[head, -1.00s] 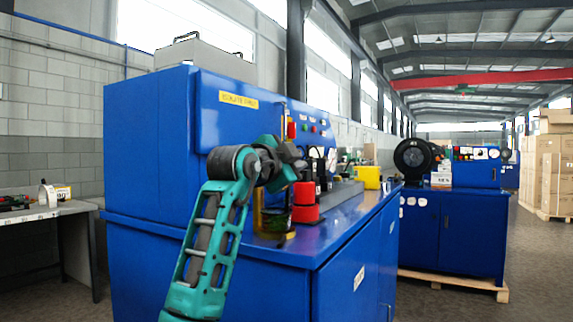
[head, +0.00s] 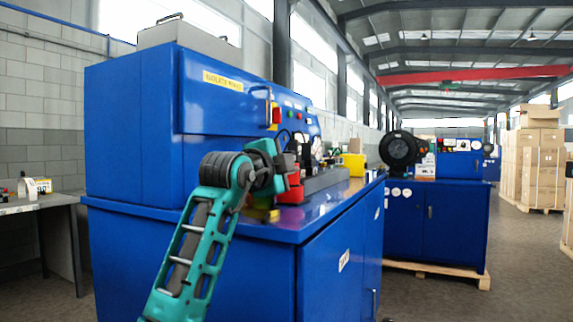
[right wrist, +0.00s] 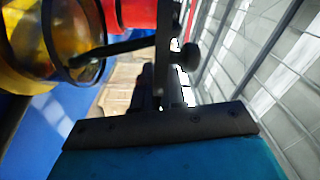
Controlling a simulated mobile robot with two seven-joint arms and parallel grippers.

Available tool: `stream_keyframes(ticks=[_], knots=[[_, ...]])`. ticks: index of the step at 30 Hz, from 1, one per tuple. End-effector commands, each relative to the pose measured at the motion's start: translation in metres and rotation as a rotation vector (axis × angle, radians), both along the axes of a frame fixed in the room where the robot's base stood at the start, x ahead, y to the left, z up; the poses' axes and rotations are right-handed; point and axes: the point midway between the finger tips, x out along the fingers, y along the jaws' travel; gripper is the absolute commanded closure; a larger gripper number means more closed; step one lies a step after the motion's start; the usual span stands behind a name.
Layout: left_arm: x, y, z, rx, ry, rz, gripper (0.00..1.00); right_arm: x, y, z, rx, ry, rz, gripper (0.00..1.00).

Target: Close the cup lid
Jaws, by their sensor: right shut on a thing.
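The yellow cup (right wrist: 15,75) is at the upper left in the right wrist view, cut off by the frame edge. Its round see-through lid (right wrist: 82,62) with a dark rim stands tilted at the cup's mouth. A dark bar runs from the lid to my right gripper (right wrist: 160,75), which is shut on it; the exact contact is dark and hard to see. In the head view my right gripper (head: 291,165) is over the blue bench, and my wrist hides most of the cup (head: 263,214). My left gripper is in neither view.
Red containers (head: 294,188) stand beside the cup. The blue cabinet (head: 130,140) rises close behind on the left. A yellow box (head: 354,164) stands farther right along the blue bench top (head: 325,206).

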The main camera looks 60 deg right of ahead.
Motion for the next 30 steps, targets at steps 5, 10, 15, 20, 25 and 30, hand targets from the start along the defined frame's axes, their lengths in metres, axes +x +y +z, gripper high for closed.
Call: stream_keyframes(ticks=[5,10,15,20,25,30], knots=[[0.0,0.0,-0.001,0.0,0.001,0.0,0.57,0.0,0.0,-0.006,0.011,0.012,-0.002,1.0],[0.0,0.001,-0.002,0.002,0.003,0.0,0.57,0.0,0.0,-0.007,0.014,0.013,-0.002,1.0],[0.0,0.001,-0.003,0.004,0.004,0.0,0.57,0.001,0.0,-0.008,0.015,0.013,-0.002,0.82],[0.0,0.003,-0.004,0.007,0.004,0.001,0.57,0.001,0.0,-0.006,0.012,0.01,-0.001,0.7],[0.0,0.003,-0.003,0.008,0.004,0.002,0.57,0.0,0.0,-0.005,0.008,0.008,-0.001,0.7],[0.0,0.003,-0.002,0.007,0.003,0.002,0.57,0.0,0.01,-0.003,0.007,0.007,0.001,0.7]])
